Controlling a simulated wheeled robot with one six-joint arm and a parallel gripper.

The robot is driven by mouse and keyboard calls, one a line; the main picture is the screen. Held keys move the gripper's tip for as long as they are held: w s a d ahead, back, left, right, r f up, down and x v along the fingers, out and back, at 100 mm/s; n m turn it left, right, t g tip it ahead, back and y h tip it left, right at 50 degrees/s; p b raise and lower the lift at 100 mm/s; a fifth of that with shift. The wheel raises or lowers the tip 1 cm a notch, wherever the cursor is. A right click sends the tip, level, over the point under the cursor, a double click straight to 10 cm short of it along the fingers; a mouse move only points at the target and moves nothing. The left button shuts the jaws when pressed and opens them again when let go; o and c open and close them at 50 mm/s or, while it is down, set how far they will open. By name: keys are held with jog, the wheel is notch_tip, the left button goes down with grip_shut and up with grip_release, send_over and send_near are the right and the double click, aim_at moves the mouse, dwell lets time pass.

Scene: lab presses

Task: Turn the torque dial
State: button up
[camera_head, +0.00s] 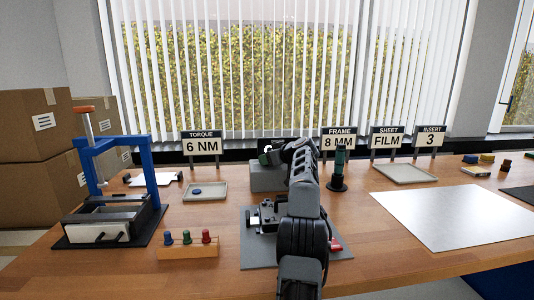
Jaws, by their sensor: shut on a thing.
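A grey block (266,178) stands at the middle back of the table. A small dark part with a pale face (263,158) shows on its top; I take it for the torque dial. My gripper (274,154) is at this part, at the far end of my arm, and appears shut on it. The jaws and the arm hide most of the dial, so its setting cannot be read. A sign (202,147) behind and to the left reads TORQUE 6 NM.
A blue press (148,175) stands at left. A block with coloured knobs (188,248) is in front. A grey fixture plate (258,257) lies under my arm. A dark upright tool (339,170) stands close right of my arm. A white sheet (455,215) lies at right.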

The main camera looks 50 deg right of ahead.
jog(key=shift+d+n+y+p, duration=0.1)
jog(key=shift+n+y+p, duration=0.55)
jog(key=shift+p, duration=0.3)
jog(key=shift+f+y, duration=0.2)
jog(key=shift+y, duration=0.05)
jog(key=o, duration=0.7)
jog(key=shift+s, duration=0.15)
jog(key=shift+o, duration=1)
jog(key=shift+r, duration=0.1)
jog(key=v, duration=1.3)
jog(key=shift+s+r, duration=0.25)
jog(key=shift+r, duration=0.05)
